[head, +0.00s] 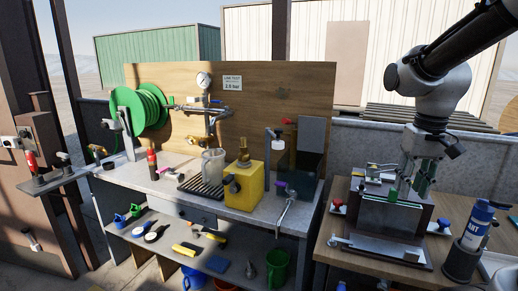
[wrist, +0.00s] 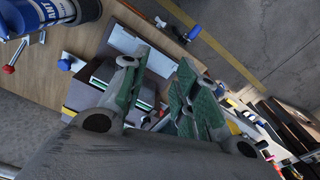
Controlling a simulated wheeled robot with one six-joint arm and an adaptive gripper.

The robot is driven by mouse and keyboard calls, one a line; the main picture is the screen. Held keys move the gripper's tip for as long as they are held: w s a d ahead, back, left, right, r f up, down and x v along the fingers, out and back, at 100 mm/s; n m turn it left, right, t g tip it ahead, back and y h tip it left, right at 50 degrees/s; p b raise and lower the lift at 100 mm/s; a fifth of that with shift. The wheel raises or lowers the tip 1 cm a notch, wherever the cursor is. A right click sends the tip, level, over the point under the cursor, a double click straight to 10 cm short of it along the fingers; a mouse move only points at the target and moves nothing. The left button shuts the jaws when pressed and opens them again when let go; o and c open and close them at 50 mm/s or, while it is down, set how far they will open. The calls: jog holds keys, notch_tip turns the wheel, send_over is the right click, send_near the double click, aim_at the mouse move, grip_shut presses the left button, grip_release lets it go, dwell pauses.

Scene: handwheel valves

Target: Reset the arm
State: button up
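My gripper (head: 418,172) hangs from my arm at the right of the head view, fingers pointing down. It is over a dark grey metal fixture (head: 392,216) on the wooden bench. In the wrist view my gripper (wrist: 160,75) has its two green-padded fingers spread apart, with no object visible between them. The fixture (wrist: 85,95) shows behind the fingers and is partly hidden by them. I cannot tell the exact height of the fingertips above it.
A blue-labelled can (head: 478,226) stands in a dark holder right of the fixture. Red (head: 337,203) and blue (head: 443,224) knobs flank it. Left is a grey workbench with a yellow block (head: 243,184), a clear jug (head: 213,165), a green hose reel (head: 141,108) and a gauge (head: 204,80).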

jog(key=s+r+n+t, duration=0.1)
jog(key=s+r+t, duration=0.2)
jog(key=s, duration=0.8)
jog(key=shift+s+d+t, duration=0.25)
jog(key=shift+d+t, duration=0.05)
jog(key=shift+d, duration=0.1)
